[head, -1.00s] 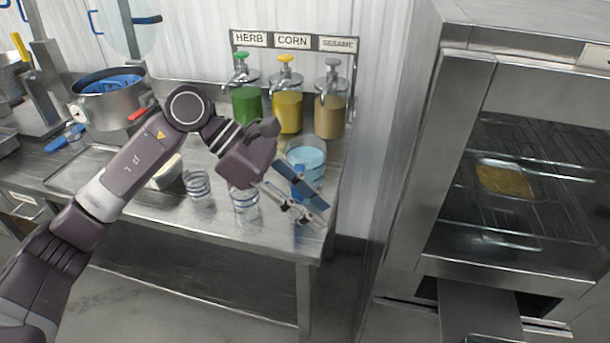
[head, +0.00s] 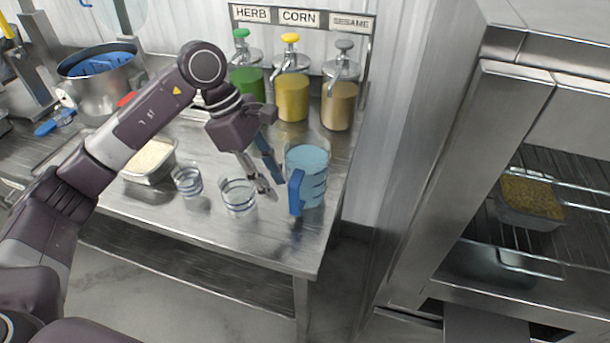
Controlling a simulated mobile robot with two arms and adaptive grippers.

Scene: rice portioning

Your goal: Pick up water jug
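The water jug (head: 313,178) stands upright at the right end of the steel table. It is clear with light blue water in it and has a blue handle (head: 296,192) on its near left side. My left gripper (head: 268,184) is just left of the jug, pointing down and toward the handle. Its fingers are apart with nothing visible between them. A small gap seems to lie between the fingers and the handle. My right gripper is not in view.
Two clear measuring cups (head: 238,197) (head: 187,181) stand left of the jug. Behind are green, yellow (head: 292,98) and tan pump dispensers. A rice tray (head: 150,160) and a steel pot (head: 100,78) are at left. A steel oven (head: 520,190) with a food pan stands at right.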

